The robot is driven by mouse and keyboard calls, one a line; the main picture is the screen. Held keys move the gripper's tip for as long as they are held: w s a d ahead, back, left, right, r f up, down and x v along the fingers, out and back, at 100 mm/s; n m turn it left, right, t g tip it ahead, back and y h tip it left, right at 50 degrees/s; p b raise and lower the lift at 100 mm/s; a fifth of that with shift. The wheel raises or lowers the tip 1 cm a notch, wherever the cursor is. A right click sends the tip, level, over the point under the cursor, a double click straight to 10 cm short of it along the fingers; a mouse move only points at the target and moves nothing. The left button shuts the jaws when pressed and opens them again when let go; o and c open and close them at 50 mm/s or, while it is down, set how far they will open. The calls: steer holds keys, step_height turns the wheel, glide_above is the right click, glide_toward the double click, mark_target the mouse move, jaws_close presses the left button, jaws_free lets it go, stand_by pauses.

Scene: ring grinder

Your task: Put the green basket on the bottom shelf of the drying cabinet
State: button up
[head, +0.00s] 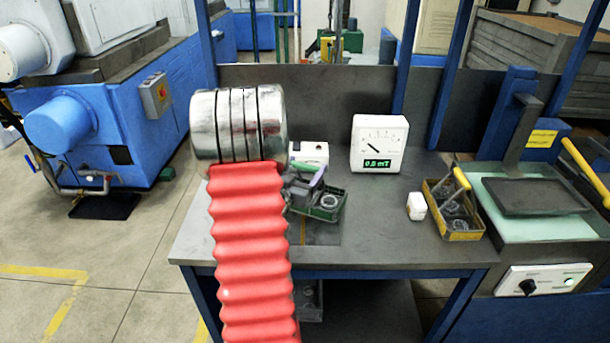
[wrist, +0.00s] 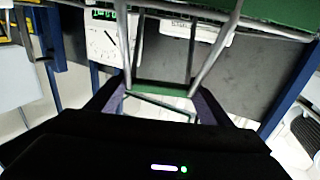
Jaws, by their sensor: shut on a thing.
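The green basket (head: 327,214) is at the middle of the grey workbench (head: 390,245), with metal rings visible inside. I cannot tell whether it rests on the bench or hangs just above it. My gripper (head: 314,182) is at its handle, above its left side. In the wrist view, my gripper (wrist: 160,103) is shut on the basket's handle (wrist: 162,87), with a finger at each side of the green grip bar. The green basket body (wrist: 285,14) shows at the top edge. I cannot make out the drying cabinet in either view.
A white meter (head: 379,145) and a white box (head: 309,153) stand behind the basket. A small white block (head: 416,206) and a yellow basket (head: 466,233) are to the right. A green-topped station (head: 510,228) adjoins the bench. The bench front is mostly clear.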

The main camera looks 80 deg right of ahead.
step_height(320, 180, up, 10)
steer(key=shift+f, duration=0.15)
stand_by(0.4)
steer(key=shift+w, duration=0.1)
stand_by(0.5)
steer(key=w+a+n+t+y, duration=0.1)
steer(key=w+a+n+t, duration=0.25)
steer(key=w+a, duration=0.7)
steer(key=w+a+n+t+y, duration=0.15)
steer(key=w+a+t, duration=0.35)
steer(key=w, duration=1)
steer(key=w+a+n+t, duration=0.35)
steer(key=w+a, duration=0.45)
steer(key=w, duration=0.4)
steer(key=w+a+n+t+y, duration=0.2)
steer(key=w+a+y, duration=0.1)
steer(key=a, duration=1)
steer(key=w+a+f+n+t+y, duration=0.1)
steer(key=w+a+n+t+y, duration=0.2)
steer(key=a, duration=1)
steer(key=w+a+n+t+y, duration=0.3)
steer(key=w+a, duration=0.4)
steer(key=a, duration=0.7)
steer(key=shift+f+y, duration=0.25)
steer(key=shift+y, duration=0.3)
steer(key=shift+s+a, duration=0.1)
